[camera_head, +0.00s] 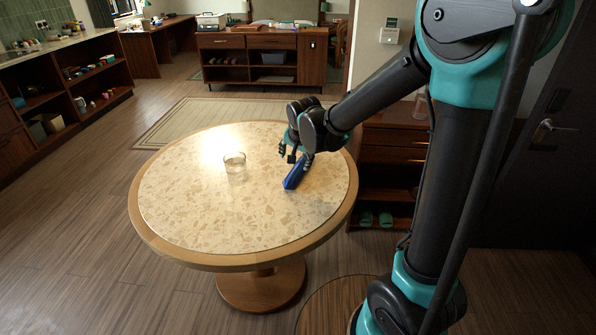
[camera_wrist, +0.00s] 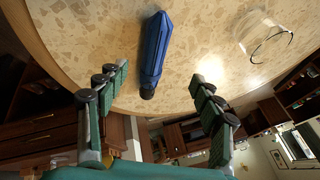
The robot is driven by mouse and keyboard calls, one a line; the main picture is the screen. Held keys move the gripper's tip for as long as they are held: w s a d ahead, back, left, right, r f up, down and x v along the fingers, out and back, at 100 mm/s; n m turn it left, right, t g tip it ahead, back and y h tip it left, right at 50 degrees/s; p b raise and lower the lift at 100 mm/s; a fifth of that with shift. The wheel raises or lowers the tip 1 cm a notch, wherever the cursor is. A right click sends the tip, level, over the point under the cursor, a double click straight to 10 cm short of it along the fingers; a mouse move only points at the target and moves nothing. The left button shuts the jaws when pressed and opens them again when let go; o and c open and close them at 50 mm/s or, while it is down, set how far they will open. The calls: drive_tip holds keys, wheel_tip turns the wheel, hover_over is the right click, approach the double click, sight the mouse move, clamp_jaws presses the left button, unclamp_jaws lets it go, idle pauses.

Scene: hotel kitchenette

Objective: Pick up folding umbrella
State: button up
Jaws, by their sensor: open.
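The blue folding umbrella (camera_head: 296,172) lies on the round table, with its dark handle end toward my gripper. It also shows in the wrist view (camera_wrist: 155,52), whole and unobstructed, lying between the lines of my two fingers. My gripper (camera_head: 294,146) is above the table's far right part, close to the umbrella. In the wrist view my gripper (camera_wrist: 158,92) has its fingers spread wide, with nothing between the fingertips. The umbrella lies just beyond them, and I see no contact.
The round table (camera_head: 165,212) has a speckled top and wooden rim. A clear glass (camera_head: 235,163) stands left of the umbrella; it also shows in the wrist view (camera_wrist: 263,38). The front and left of the tabletop are clear. A wooden cabinet (camera_head: 385,160) stands behind the table at right.

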sight(294, 174)
drive_tip(key=x, duration=0.7)
drive_tip(key=shift+w+f, duration=0.1)
drive_tip(key=shift+f, duration=0.05)
drive_tip(key=shift+w+d+f, duration=0.15)
drive_tip(key=shift+w+f, duration=0.3)
drive_tip(key=shift+f, duration=0.4)
drive_tip(key=shift+w+d+f, duration=0.1)
drive_tip(key=shift+w+f, duration=0.35)
drive_tip(key=shift+f, duration=0.4)
drive_tip(key=shift+x, duration=0.85)
drive_tip(key=shift+c, duration=0.4)
drive_tip(key=c, duration=1.4)
